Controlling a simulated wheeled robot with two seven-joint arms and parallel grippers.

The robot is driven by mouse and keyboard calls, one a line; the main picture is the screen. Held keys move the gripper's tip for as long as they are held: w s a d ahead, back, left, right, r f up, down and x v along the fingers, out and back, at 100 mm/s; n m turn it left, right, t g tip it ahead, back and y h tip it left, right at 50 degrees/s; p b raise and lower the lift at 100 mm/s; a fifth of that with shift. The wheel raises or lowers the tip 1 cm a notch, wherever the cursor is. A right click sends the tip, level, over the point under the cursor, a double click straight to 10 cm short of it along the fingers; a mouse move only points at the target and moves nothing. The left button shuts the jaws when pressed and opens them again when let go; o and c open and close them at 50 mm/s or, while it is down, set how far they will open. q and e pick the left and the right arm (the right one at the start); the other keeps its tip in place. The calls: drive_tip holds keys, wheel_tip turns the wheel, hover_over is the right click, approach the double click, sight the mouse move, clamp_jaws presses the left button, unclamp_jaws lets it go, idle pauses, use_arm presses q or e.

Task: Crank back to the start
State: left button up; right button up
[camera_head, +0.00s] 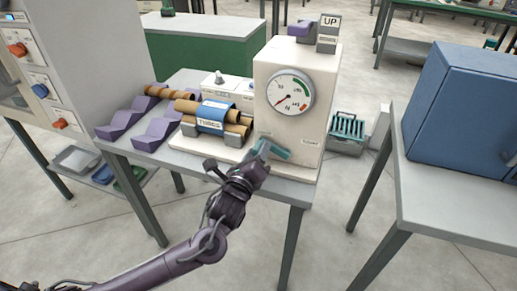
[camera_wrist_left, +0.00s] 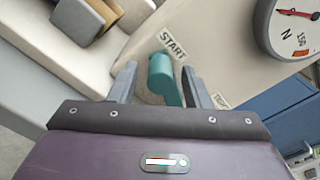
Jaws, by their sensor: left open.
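The winder (camera_head: 262,95) is a cream box with a round gauge (camera_head: 290,92) on its front. A teal crank handle (camera_head: 279,153) sits low on that front. In the left wrist view the teal handle (camera_wrist_left: 161,72) lies between the two fingers, beside a START label (camera_wrist_left: 173,46). My left gripper (camera_head: 262,150) is open at the handle; its fingers (camera_wrist_left: 160,84) straddle it with visible gaps on both sides. Part of the handle is hidden by the gripper in the head view. My right gripper is not in view.
Brown tubes with a blue TUBES band (camera_head: 211,116) lie left of the winder on the grey table (camera_head: 280,190). Purple wedge holders (camera_head: 158,130) stand further left. A blue cabinet (camera_head: 460,110) stands on another table at right.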

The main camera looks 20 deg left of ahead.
use_arm(q)
drive_tip(key=shift+w, duration=0.65)
clamp_jaws()
drive_tip(key=shift+a+f+n+p, duration=0.1)
drive_tip(key=shift+f+n+p, duration=0.25)
drive_tip(key=shift+f+n, duration=0.15)
drive_tip(key=shift+c, duration=1)
unclamp_jaws()
drive_tip(key=shift+o, duration=1)
drive_tip(key=shift+r, duration=0.1)
drive_tip(key=s, duration=0.7)
drive_tip(key=shift+s+a, duration=0.15)
drive_tip(key=shift+s, duration=0.25)
